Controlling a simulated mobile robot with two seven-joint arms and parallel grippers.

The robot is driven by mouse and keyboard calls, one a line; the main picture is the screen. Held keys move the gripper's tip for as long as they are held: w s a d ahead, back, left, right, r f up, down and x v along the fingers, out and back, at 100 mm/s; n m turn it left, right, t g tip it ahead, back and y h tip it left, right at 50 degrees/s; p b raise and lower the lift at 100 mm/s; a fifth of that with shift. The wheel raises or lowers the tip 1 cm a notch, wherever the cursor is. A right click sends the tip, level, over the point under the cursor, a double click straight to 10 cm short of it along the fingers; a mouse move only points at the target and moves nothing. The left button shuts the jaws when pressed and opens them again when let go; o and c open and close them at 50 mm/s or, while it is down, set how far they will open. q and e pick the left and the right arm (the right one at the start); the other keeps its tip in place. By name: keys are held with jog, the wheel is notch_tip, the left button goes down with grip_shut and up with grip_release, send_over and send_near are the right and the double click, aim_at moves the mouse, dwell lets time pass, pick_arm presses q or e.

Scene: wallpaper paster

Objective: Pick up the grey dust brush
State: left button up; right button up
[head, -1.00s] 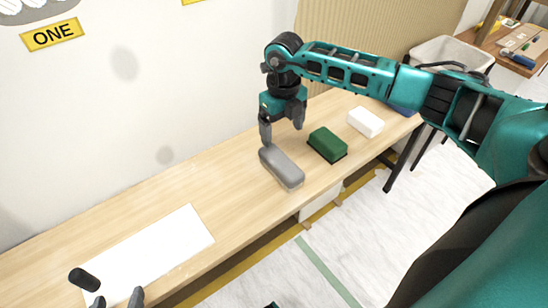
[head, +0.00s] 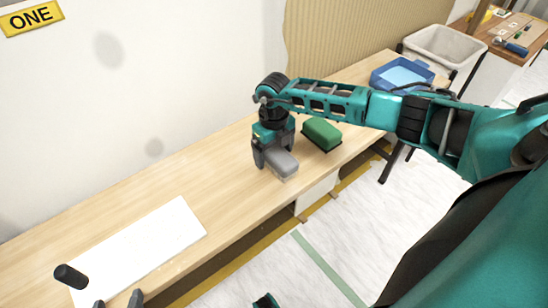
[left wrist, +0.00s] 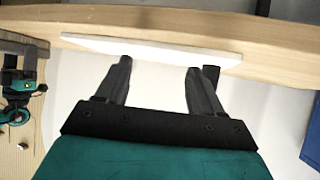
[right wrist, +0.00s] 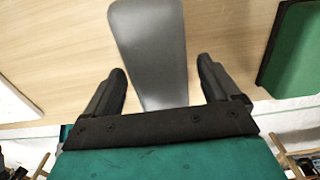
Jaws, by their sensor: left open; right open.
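The grey dust brush (head: 284,165) lies on the wooden table below my right gripper (head: 272,160). In the right wrist view the brush (right wrist: 150,45) extends up the picture from between the two open fingers of my right gripper (right wrist: 161,75). Gaps show between the brush and each finger there. Part of the brush is hidden behind the gripper in the head view. My left gripper (head: 117,304) is open at the bottom edge of the head view. In the left wrist view its fingers (left wrist: 160,65) are apart with nothing between them.
A green block (head: 321,133) on a dark base lies right of the brush. A white sheet (head: 145,245) and a dark cylinder (head: 70,276) are at the table's left. A blue tray (head: 402,75) and a pale bin (head: 446,48) stand beyond my right arm. Bare table lies between sheet and brush.

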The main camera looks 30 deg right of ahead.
aim_at(274, 149)
jog(key=shift+c, duration=0.3)
jog(key=c, duration=1.1)
jog(key=shift+r, duration=0.1)
notch_tip(274, 149, up, 20)
jog(key=p, duration=0.4)
